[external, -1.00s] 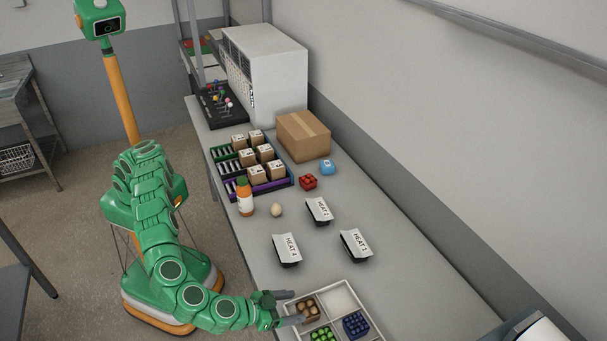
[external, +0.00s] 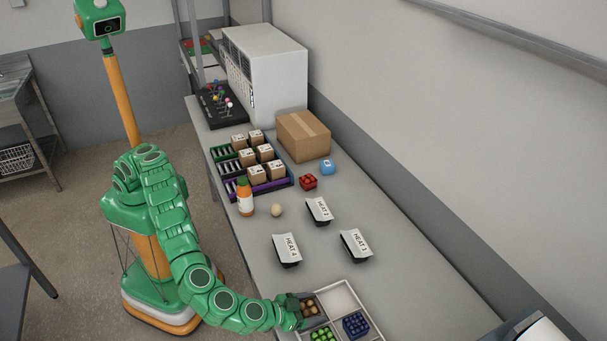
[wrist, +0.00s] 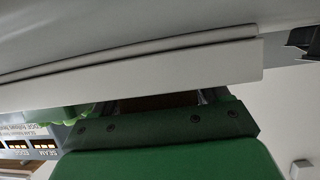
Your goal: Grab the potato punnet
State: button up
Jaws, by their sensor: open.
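The potato punnet (external: 309,307), holding round brown potatoes, sits in the far left compartment of the white divided tray (external: 365,308) at the front of the counter. My gripper (external: 301,311) is open and low at the tray's left side, right at the punnet. In the external view its fingers overlap the punnet's left part; I cannot tell whether they touch it. In the wrist view my gripper (wrist: 160,104) is partly hidden behind a pale tray edge (wrist: 150,78). A dark brown patch shows between the fingers, too dim to make out.
A green-filled punnet (external: 322,335) and a blue-filled punnet (external: 355,325) sit in neighbouring compartments; the far right compartment looks empty. Several black packs with labels, such as HEAT 4 (external: 287,249), lie behind the tray. An egg (external: 277,210) and a bottle (external: 245,198) stand farther back.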

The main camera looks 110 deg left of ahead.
jog(key=shift+w+a+f, duration=0.15)
jog(key=shift+w, duration=0.05)
jog(key=c, duration=0.8)
